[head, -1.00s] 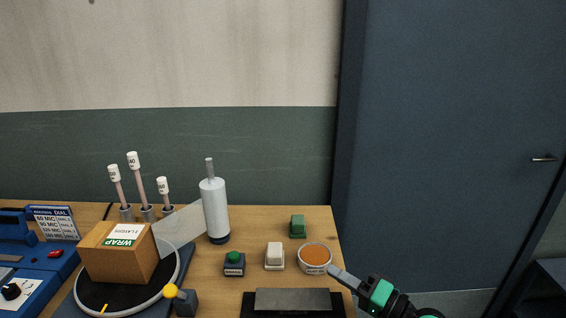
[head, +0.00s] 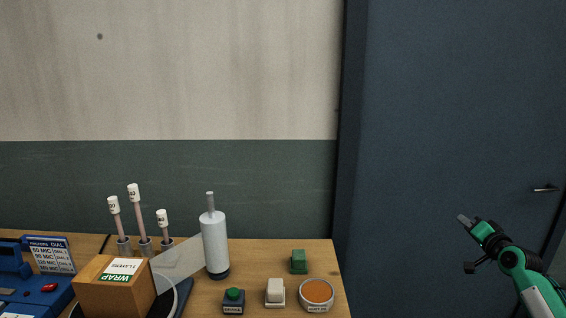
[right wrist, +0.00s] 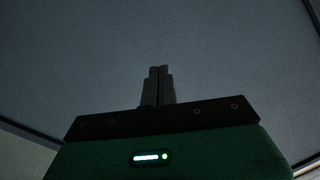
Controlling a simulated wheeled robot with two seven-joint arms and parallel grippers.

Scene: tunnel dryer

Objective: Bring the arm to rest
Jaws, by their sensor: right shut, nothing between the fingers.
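My right gripper (head: 464,220) is held up in the air in front of the blue-grey door, to the right of the wooden table and well clear of it. In the right wrist view its two fingers (right wrist: 158,86) are together with nothing between them. Part of my green and black right arm shows below it at the lower right of the head view. My left gripper is in neither view.
The wooden table (head: 262,254) holds a wrap box (head: 105,292), a white film roll (head: 214,243), several labelled rods, a green-button box (head: 233,301), a white block (head: 275,291), an orange-topped round tin (head: 316,292) and a green block (head: 298,262). The door (head: 430,120) has a handle (head: 546,189).

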